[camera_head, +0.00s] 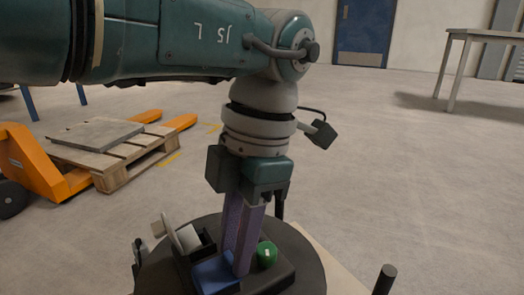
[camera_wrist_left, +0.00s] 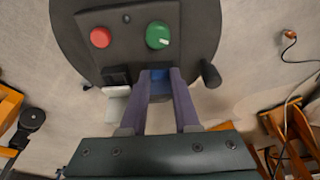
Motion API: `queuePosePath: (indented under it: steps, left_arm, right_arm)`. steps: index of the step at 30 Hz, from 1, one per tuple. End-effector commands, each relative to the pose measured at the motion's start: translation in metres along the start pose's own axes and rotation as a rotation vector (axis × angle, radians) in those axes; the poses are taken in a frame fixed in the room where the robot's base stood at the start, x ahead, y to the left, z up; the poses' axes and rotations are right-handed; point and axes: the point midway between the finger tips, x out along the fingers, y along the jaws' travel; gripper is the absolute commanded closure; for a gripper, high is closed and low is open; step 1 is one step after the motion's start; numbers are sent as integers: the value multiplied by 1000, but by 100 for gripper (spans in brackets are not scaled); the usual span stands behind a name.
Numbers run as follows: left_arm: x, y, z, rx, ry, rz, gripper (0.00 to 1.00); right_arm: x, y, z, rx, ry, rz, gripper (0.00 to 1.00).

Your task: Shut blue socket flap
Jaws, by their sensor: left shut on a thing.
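The blue socket flap (camera_head: 213,276) is on the dark panel (camera_head: 284,281) in the head view, at the near side of my fingertips. In the left wrist view, blue flap surface (camera_wrist_left: 159,86) shows between the fingers. My left gripper (camera_head: 240,267) points down with long purple fingers. In the left wrist view its fingertips (camera_wrist_left: 161,76) are a little apart with the blue part between them, so it is shut on the flap. The fingers hide part of the flap, and I cannot tell its exact angle. My right gripper is not in view.
A green knob (camera_head: 267,254) sits close right of the fingers. A pale lid-like part (camera_head: 185,237) stands to their left. A red button (camera_wrist_left: 101,37) shows in the wrist view. A dark upright handle (camera_head: 385,279) stands at right. A pallet (camera_head: 115,158) lies on the floor behind.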

Motion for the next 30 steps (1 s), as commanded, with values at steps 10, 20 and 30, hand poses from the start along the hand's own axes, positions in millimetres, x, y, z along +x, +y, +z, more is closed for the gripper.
queuePosePath:
  steps: [10,20,30]
  left_arm:
    - [1,0,0,0,1,0,42]
    - [-4,0,0,0,-1,1,40]
    - [-64,1,2,-1,-4,6,40]
  right_arm:
    - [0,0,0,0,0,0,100]
    - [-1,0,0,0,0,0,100]
    - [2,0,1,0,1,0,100]
